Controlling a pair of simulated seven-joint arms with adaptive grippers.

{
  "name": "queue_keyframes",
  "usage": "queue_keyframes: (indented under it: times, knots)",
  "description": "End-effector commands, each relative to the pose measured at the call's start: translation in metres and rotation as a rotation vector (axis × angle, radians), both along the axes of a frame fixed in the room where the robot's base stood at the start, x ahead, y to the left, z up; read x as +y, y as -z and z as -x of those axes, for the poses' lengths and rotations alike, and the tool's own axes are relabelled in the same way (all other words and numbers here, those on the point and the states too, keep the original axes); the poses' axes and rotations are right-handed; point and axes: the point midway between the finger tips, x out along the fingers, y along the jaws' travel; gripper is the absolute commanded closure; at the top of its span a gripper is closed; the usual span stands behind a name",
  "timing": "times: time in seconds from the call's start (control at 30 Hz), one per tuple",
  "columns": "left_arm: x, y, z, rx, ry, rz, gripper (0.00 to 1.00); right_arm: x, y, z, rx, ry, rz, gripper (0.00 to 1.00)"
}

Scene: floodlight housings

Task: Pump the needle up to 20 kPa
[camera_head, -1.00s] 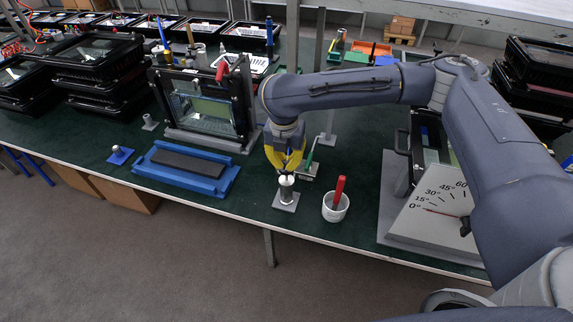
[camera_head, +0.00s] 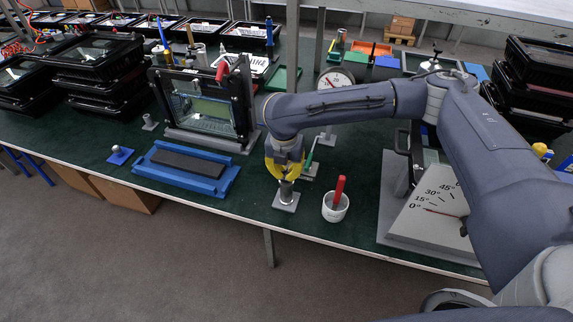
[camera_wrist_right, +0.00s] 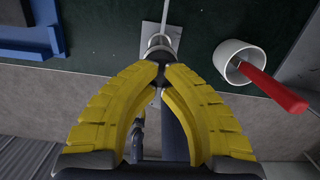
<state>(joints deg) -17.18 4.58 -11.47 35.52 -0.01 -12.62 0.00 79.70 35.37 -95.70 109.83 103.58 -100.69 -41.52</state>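A small pump (camera_head: 286,196) stands upright on a grey square plate near the table's front edge. It also shows in the right wrist view (camera_wrist_right: 158,43) as a grey cylinder just past my fingertips. My right gripper (camera_head: 286,178) points down on the pump's top, its yellow fingertips (camera_wrist_right: 161,74) brought together there. The plunger top is hidden by the fingers, and I cannot tell whether it is pinched or only pressed. A round white gauge (camera_head: 335,79) with a thin red needle stands behind my right arm; its reading is too small to tell. My left gripper is out of view.
A white cup (camera_head: 335,210) with a red-handled tool stands close right of the pump. A green-handled tool (camera_head: 312,153) is just behind. A blue tray (camera_head: 225,184) lies left, a framed glass panel (camera_head: 205,105) behind it, and an angle-scale wedge (camera_head: 400,235) to the right.

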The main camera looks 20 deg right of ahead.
Motion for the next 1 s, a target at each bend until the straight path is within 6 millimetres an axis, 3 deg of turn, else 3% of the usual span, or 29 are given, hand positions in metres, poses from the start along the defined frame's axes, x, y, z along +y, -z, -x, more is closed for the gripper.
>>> queue_keyframes:
  times: [0.23, 0.57, 0.87, 1.0]
  knots:
    - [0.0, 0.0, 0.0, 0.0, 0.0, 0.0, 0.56, 0.001, 0.0, 0.003, 0.002, -0.001, 0.001, 1.0]
    - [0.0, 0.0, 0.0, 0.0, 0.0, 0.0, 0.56, 0.015, -0.009, 0.028, 0.004, -0.002, 0.001, 1.0]
    - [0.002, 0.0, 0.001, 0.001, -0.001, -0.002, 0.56, 0.015, -0.011, 0.027, 0.002, 0.0, 0.002, 1.0]
    - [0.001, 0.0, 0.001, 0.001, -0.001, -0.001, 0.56, 0.015, -0.022, 0.026, 0.0, 0.0, 0.001, 1.0]
